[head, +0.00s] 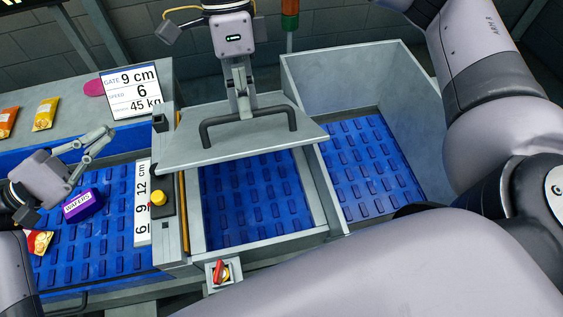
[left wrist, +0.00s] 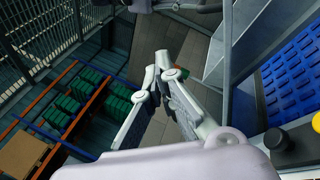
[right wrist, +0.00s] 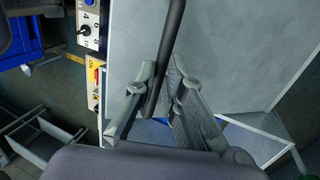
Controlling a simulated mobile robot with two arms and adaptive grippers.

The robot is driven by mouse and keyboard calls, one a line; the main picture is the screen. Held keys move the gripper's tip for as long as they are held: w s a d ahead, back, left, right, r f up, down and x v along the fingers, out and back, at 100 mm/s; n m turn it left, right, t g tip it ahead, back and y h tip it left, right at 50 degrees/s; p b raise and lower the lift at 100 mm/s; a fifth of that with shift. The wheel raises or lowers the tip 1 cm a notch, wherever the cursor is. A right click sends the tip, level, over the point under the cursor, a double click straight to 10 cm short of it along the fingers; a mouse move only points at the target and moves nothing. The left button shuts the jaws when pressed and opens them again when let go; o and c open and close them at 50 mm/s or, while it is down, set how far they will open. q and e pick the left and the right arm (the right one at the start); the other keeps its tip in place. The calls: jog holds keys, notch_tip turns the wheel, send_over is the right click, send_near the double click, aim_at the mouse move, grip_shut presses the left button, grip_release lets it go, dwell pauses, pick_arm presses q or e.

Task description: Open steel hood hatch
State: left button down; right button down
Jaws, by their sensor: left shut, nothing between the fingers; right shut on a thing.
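The steel hood hatch (head: 275,142) is a flat grey panel with a black bar handle (head: 205,138). It stands raised and tilted over the opening, and blue belt shows below its front edge. My right gripper (head: 240,114) is shut on the handle from above. In the right wrist view, the fingers (right wrist: 158,72) close around the dark handle bar (right wrist: 172,35), with the grey panel (right wrist: 235,50) behind. My left gripper (head: 108,132) is shut and empty, over the left belt beside the purple packet. Its fingertips (left wrist: 164,62) meet in the left wrist view.
A purple wafers packet (head: 82,206) and a red-yellow packet (head: 40,241) lie on the left blue belt (head: 110,250). A yellow button (head: 158,198) and a small red-handled switch (head: 219,272) sit near the hood. The open bin (head: 395,90) at right has a bare blue floor.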

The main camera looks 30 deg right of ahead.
jog(key=shift+w+d+f, duration=0.1)
jog(key=shift+w+f, duration=0.05)
jog(key=shift+w, duration=0.1)
pick_arm(q)
jog(key=s+d+r+m+g+y, duration=0.55)
jog(key=s+d+m+g, duration=0.2)
jog(key=s+m, duration=0.4)
jog(key=s+d+r+m+g+y, duration=0.6)
jog(key=s+m+g, duration=0.25)
jog(key=m, duration=0.55)
jog(key=s+d+f+m+t+y, duration=0.45)
jog(key=d+m+t+y, duration=0.25)
jog(key=m+t, duration=0.45)
jog(key=w+d+f+m+t+y, duration=0.1)
jog(key=w+d+f+m+t, duration=0.15)
jog(key=f+m, duration=0.3)
jog(key=w+d+f+m+t, duration=0.1)
jog(key=w+f+m+t, duration=0.15)
jog(key=f+m, duration=0.3)
jog(key=shift+w+d+r+n, duration=0.15)
jog(key=shift+w+r, duration=0.25)
jog(key=shift+r, duration=0.4)
jog(key=shift+w+d+r+n, duration=0.15)
jog(key=shift+w+r, duration=0.2)
jog(key=shift+r, duration=0.45)
jog(key=shift+w+d+r, duration=0.1)
jog(key=shift+w+r, duration=0.25)
jog(key=shift+r, duration=0.2)
jog(key=shift+w+r, duration=0.35)
jog(key=shift+r, duration=0.2)
